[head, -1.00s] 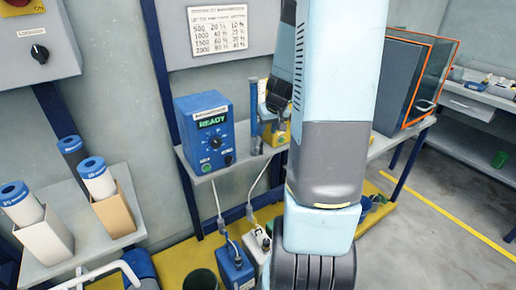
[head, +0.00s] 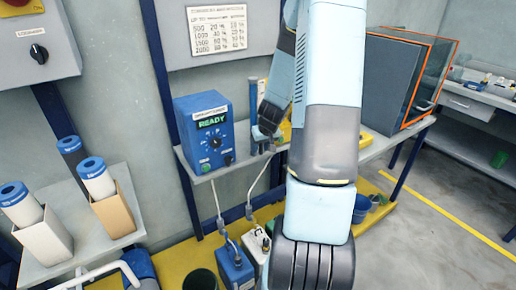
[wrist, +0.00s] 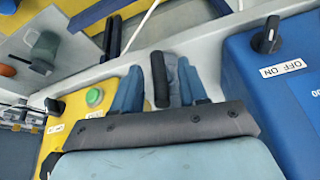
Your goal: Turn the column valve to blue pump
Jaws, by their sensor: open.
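The slim blue column (head: 254,95) stands on the shelf just right of the blue pump box (head: 203,133), whose display reads READY. My gripper (head: 268,128) is low beside the column and partly covers it. In the wrist view my gripper (wrist: 160,88) is open, with a blue finger on either side of a black upright lever (wrist: 160,80), which looks like the valve handle. A grey-blue part stands close behind the lever. I cannot tell whether either finger touches it. The blue box also fills the right of the wrist view (wrist: 285,100), with a black knob and an OFF ON label.
A yellow box (wrist: 85,120) with a green button stands left of the fingers in the wrist view. Below the shelf are a blue canister (head: 236,270) and a white one (head: 256,245) with tubes. An orange-edged cabinet (head: 390,80) stands right of my arm.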

